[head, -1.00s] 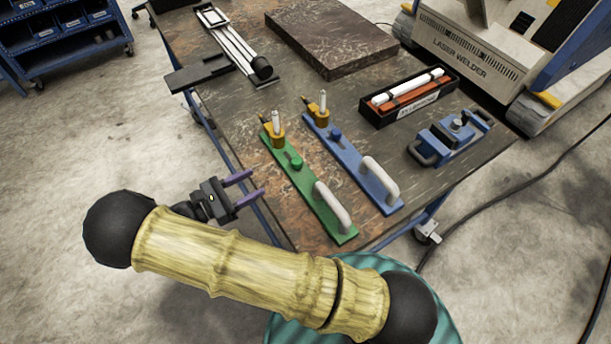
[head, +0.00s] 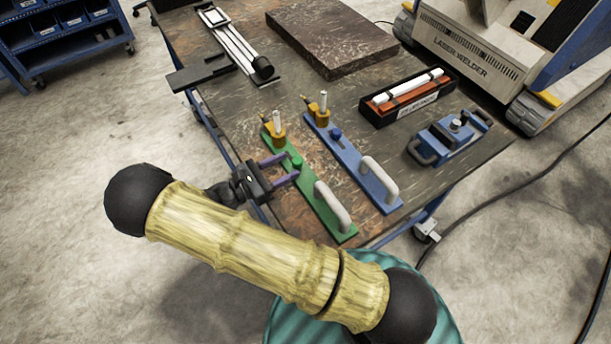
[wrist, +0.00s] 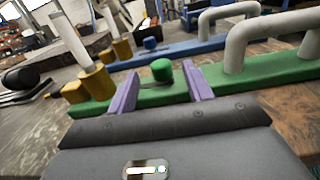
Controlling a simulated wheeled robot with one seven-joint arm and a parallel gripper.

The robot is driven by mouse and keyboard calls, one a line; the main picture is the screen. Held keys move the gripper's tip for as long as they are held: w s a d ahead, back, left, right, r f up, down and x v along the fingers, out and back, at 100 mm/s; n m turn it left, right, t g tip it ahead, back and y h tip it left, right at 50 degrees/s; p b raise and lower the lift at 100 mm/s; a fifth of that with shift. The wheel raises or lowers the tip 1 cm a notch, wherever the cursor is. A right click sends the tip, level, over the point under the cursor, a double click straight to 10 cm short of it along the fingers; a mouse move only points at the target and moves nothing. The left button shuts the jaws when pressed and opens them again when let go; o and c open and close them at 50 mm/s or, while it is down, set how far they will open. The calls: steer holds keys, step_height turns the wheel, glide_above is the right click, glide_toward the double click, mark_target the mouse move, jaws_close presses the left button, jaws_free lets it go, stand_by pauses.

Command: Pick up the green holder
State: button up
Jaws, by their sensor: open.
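The green holder (head: 312,194) is a long green bar lying on the table, with a grey handle (head: 332,205) at its near end, a green knob in the middle and a brass clamp with a white rod at its far end. My gripper (head: 285,168) is open, its two purple fingers pointing at the middle of the bar near the green knob. In the wrist view the fingers (wrist: 162,88) stand apart with the green knob (wrist: 161,70) beyond and between them. The green bar (wrist: 150,97) runs across behind the fingertips. I cannot tell whether they touch it.
A similar blue holder (head: 350,165) lies parallel on the right. Beyond are a black tray with white and orange bars (head: 408,98), a blue clamp block (head: 448,140), a dark stone slab (head: 330,40) and a metal rail device (head: 235,45). Bare tabletop lies left of the green holder.

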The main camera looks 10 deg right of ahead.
mark_target(297, 160)
steer(key=x, duration=0.4)
steer(key=shift+w+d, duration=0.1)
steer(key=shift+d, duration=0.2)
steer(key=shift+r, duration=0.1)
jaws_close()
